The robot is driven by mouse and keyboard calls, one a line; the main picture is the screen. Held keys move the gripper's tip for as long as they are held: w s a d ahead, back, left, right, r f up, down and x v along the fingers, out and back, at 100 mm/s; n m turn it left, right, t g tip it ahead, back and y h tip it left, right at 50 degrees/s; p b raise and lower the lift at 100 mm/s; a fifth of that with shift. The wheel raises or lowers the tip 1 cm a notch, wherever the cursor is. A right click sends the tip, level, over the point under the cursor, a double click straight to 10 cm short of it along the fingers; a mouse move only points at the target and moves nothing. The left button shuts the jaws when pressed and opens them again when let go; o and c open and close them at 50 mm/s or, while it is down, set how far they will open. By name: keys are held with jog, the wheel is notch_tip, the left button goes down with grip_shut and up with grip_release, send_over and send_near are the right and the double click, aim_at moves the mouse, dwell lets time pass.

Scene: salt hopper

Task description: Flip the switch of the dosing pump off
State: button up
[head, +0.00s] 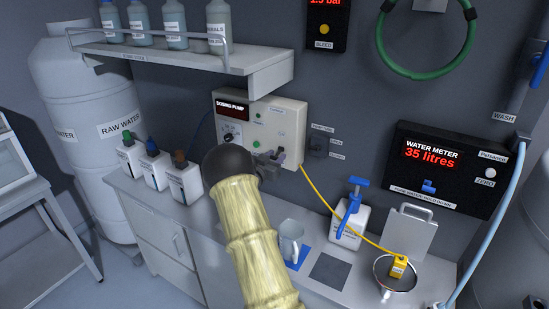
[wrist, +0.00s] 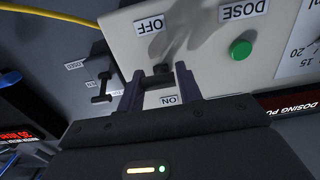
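The dosing pump (head: 283,118) is a pale wall box with a dark label plate, a dial and a green button. My gripper (head: 268,160) is at its lower front, and my arm covers part of the box. In the wrist view, which is turned upside down, the two fingers of my gripper (wrist: 160,82) stand apart on either side of the dark switch (wrist: 157,79). The switch lies between the OFF label (wrist: 149,25) and the ON label (wrist: 168,100), nearer ON. I cannot tell whether the fingers touch it.
A small wall lever (wrist: 103,88) with labels is beside the pump box. The green DOSE button (wrist: 241,50) is close by. Several labelled canisters (head: 152,165) stand on the counter at left. A yellow cable (head: 330,208) runs to a yellow probe (head: 398,266) at a bowl.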

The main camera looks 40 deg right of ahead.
jog(key=c, duration=0.5)
jog(key=shift+f, duration=0.1)
jog(key=shift+f+b, duration=0.1)
jog(key=shift+b, duration=0.5)
jog(key=shift+d+f+h+b, duration=0.15)
jog(key=shift+h+b, duration=0.25)
jog(key=shift+b, duration=0.6)
jog(key=b, duration=0.2)
jog(key=shift+f+t+h+b, duration=0.25)
jog(key=shift+t+h+b, duration=0.05)
jog(key=shift+h+b, duration=0.1)
jog(key=shift+b, duration=0.4)
jog(key=shift+w+r+b, duration=0.1)
jog(key=shift+b, duration=0.3)
jog(key=shift+r, duration=0.1)
jog(key=shift+h, duration=0.3)
